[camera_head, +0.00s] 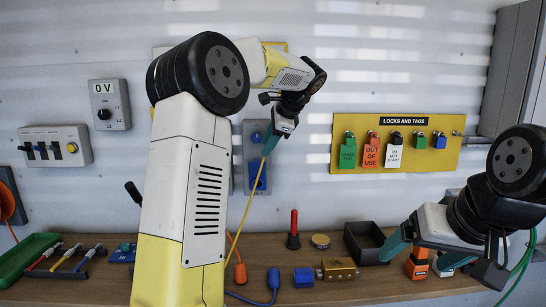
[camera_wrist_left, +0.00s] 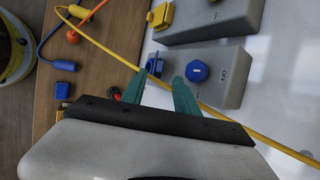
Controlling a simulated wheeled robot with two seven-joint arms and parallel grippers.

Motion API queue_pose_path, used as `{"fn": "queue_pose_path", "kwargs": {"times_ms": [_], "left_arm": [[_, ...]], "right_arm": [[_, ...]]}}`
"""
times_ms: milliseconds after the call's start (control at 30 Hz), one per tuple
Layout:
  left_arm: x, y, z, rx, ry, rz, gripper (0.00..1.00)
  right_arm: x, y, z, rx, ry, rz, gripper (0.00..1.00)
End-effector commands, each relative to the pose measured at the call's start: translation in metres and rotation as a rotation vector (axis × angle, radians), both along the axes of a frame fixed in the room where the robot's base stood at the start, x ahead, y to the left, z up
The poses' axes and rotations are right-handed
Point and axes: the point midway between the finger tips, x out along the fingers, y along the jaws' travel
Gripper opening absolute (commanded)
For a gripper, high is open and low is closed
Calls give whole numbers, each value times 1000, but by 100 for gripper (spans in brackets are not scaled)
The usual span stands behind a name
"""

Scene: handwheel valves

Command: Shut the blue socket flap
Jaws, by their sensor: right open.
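The blue socket flap (camera_head: 258,174) is on the lower part of a grey wall box, below a blue knob (camera_head: 257,136). In the left wrist view the flap (camera_wrist_left: 155,65) appears to stand out from the box, beside the blue knob (camera_wrist_left: 197,71). My left gripper (camera_head: 275,143) is in front of the box, above the flap. In the left wrist view its teal fingers (camera_wrist_left: 160,76) are apart and empty, with the tips near the flap and knob; contact cannot be told.
A yellow cable (camera_head: 243,215) hangs across the box; it crosses near my left fingers in the wrist view (camera_wrist_left: 110,52). A second box with a yellow flap (camera_wrist_left: 161,15) stands alongside. The bench holds a black tray (camera_head: 364,240), a red-handled tool (camera_head: 293,230) and a brass block (camera_head: 338,270).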

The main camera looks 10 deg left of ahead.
Motion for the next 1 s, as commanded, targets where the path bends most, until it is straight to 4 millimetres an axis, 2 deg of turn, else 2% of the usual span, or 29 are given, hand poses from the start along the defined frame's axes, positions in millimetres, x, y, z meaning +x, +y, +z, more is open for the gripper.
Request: {"fn": "queue_pose_path", "kwargs": {"times_ms": [100, 300, 467, 700, 733, 900, 1000], "left_arm": [[7, 11, -18, -1, 3, 3, 36], [16, 25, -40, -1, 1, 1, 36], [19, 29, -48, -2, 0, 2, 36], [20, 30, -49, -3, -1, 1, 36], [20, 30, -49, -3, -1, 1, 34], [20, 30, -49, -3, -1, 1, 1], [20, 30, -48, -2, -3, 1, 0]], "right_arm": [[0, 0, 0, 0, 0, 0, 87], [0, 0, 0, 0, 0, 0, 87], [0, 0, 0, 0, 0, 0, 87], [0, 0, 0, 0, 0, 0, 87], [0, 0, 0, 0, 0, 0, 87], [0, 0, 0, 0, 0, 0, 87], [0, 0, 0, 0, 0, 0, 87]]}}
